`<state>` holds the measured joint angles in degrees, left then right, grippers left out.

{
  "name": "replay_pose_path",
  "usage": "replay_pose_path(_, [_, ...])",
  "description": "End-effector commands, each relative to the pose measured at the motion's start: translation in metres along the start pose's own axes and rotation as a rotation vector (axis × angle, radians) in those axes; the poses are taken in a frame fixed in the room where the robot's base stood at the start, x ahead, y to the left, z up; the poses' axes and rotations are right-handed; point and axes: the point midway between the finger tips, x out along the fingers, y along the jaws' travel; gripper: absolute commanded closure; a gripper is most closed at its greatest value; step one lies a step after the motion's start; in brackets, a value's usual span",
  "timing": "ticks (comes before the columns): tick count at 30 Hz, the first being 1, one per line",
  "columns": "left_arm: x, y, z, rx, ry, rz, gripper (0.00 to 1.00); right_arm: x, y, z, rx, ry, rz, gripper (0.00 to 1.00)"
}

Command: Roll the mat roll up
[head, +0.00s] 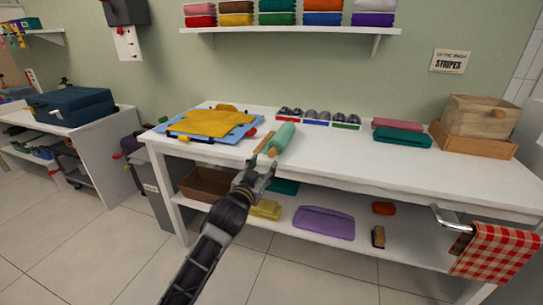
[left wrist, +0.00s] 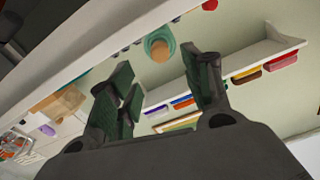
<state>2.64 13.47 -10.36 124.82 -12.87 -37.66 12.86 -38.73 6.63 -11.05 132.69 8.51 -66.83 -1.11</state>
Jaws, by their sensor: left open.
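The mat roll (head: 282,138) is a pale green cylinder lying on the white table, left of its middle, near the front edge. A thin brown piece (head: 266,141) lies along its left side. In the left wrist view the roll shows end-on as a green ring (left wrist: 159,42) with a tan centre. My left gripper (head: 263,167) is in front of the table edge, just short of the roll and apart from it. In the left wrist view its two dark fingers (left wrist: 163,77) are spread with nothing between them. My right gripper is in neither view.
A yellow cloth (head: 208,122) on a blue board lies left of the roll. Small trays with rolled items (head: 318,117) stand behind it. Folded cloths (head: 402,137) and a wooden crate (head: 480,116) are at right. The table's front middle (head: 350,155) is clear.

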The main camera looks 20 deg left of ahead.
Motion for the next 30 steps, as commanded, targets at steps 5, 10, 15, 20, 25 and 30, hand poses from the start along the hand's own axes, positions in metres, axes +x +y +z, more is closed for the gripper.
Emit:
replay_pose_path(5, [0.014, 0.0, 0.001, 0.001, 0.0, -0.001, 0.51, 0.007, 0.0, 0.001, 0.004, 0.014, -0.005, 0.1])
replay_pose_path(10, [0.026, 0.0, 0.001, 0.001, 0.0, 0.0, 0.51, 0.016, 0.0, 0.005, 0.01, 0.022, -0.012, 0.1])
replay_pose_path(15, [0.039, 0.0, 0.0, 0.0, 0.001, 0.0, 0.51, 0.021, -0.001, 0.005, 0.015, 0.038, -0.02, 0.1])
replay_pose_path(20, [0.051, 0.0, 0.0, 0.0, 0.001, 0.0, 0.51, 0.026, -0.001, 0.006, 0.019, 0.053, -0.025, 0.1])
replay_pose_path(25, [0.064, 0.0, 0.0, 0.001, 0.001, 0.0, 0.51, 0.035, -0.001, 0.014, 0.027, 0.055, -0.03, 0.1])
replay_pose_path(30, [0.077, 0.0, 0.001, 0.001, 0.0, 0.0, 0.51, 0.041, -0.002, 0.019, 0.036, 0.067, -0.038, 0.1])
